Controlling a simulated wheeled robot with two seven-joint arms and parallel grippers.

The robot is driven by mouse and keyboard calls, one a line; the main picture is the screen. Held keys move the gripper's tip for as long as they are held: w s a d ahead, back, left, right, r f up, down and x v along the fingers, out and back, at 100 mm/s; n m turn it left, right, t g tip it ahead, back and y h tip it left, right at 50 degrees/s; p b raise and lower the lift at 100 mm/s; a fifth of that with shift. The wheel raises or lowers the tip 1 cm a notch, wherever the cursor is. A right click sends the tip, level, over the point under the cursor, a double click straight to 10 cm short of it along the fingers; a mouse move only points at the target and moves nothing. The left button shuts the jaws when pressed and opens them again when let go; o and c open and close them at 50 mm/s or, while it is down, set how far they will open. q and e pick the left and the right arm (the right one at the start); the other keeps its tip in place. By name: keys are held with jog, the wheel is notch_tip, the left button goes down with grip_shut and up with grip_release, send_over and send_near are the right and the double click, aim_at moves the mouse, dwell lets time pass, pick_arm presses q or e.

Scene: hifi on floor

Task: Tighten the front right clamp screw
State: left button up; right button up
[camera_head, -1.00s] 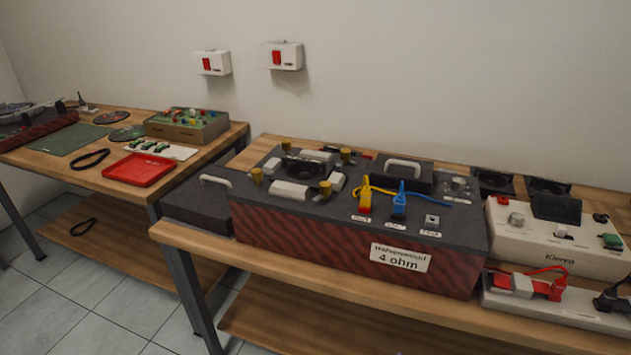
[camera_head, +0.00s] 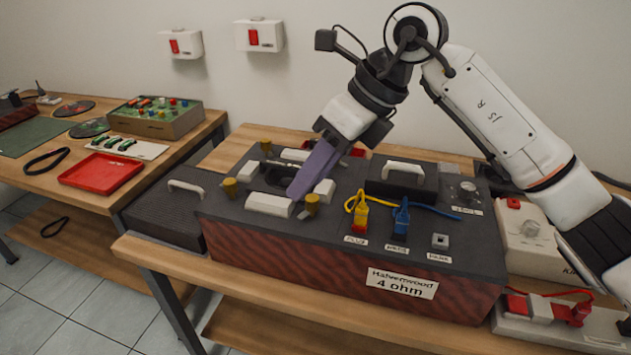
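The cabinet (camera_head: 340,270) labelled 4 ohm lies on the bench with a round driver (camera_head: 277,177) in its top, ringed by white clamp blocks. The front right clamp screw (camera_head: 312,204) is a small brass knob at the right end of the front white block (camera_head: 270,204). My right gripper (camera_head: 295,190), with purple fingers, points down and left over the driver area. Its tips appear just behind and left of that screw, apart from it. The fingers overlap in this view, so their opening is unclear. They hide part of the driver. My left gripper is out of view.
Other brass screws stand at front left (camera_head: 230,187) and back left (camera_head: 266,146). A dark box (camera_head: 170,210) sits left.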

aim_at(313, 198)
jog(key=w+d+r+t+h, duration=0.1)
jog(key=w+d+r+h, duration=0.1)
jog(key=w+d, duration=0.15)
jog(key=x, duration=0.5)
jog(key=s+x, duration=0.1)
jog(key=x, duration=0.2)
jog(key=shift+w+f+p, duration=0.1)
jog(key=shift+f+p, duration=0.2)
jog(key=shift+p, duration=0.05)
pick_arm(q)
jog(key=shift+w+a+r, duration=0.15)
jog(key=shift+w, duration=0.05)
pick_arm(e)
jog(key=shift+w+a+f, duration=0.15)
jog(key=shift+a+f, duration=0.1)
jog(key=shift+f, duration=0.4)
grip_shut()
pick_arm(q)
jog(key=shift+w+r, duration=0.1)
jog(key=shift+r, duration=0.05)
